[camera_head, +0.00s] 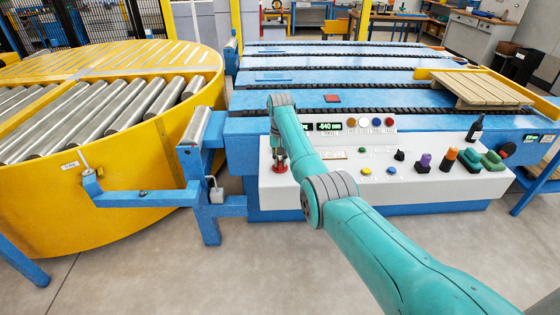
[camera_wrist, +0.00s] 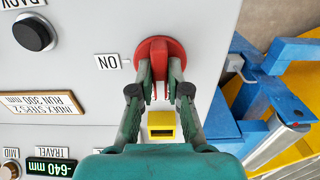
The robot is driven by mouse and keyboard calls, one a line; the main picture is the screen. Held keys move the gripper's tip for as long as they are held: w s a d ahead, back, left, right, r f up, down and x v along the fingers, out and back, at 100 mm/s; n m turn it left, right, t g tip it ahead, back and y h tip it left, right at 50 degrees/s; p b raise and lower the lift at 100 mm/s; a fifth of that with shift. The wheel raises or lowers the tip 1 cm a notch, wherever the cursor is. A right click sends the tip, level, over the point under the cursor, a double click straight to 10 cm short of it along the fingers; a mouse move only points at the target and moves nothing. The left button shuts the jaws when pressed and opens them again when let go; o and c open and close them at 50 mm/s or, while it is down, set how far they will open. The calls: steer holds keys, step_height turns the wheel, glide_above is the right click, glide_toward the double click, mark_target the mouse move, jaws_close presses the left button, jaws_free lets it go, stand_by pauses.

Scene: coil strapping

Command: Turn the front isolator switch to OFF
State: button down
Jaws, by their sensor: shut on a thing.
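The front isolator switch is a red round knob with a raised grip, set on the pale control panel. In the wrist view the red switch (camera_wrist: 158,43) sits at top centre, beside an upside-down "ON" label (camera_wrist: 107,62). My gripper (camera_wrist: 160,78) has its two fingers on either side of the red grip, shut on it. In the head view my gripper (camera_head: 279,152) reaches down to the panel's left end, and part of the red switch (camera_head: 280,168) shows below it. The fingers hide part of the knob, and I see no OFF label.
A yellow slotted block (camera_wrist: 162,125) lies close under the fingers in the wrist view. A black button (camera_wrist: 34,34) is to the left. The panel (camera_head: 460,178) carries more buttons, a bottle and several coloured objects. A blue bracket arm (camera_head: 145,198) stands left of the panel.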

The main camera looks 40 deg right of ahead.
mark_target(280, 161)
steer(key=c, duration=1.1)
jaws_free()
steer(key=shift+c, duration=0.2)
steer(key=shift+r, duration=0.15)
step_height(280, 161, up, 12)
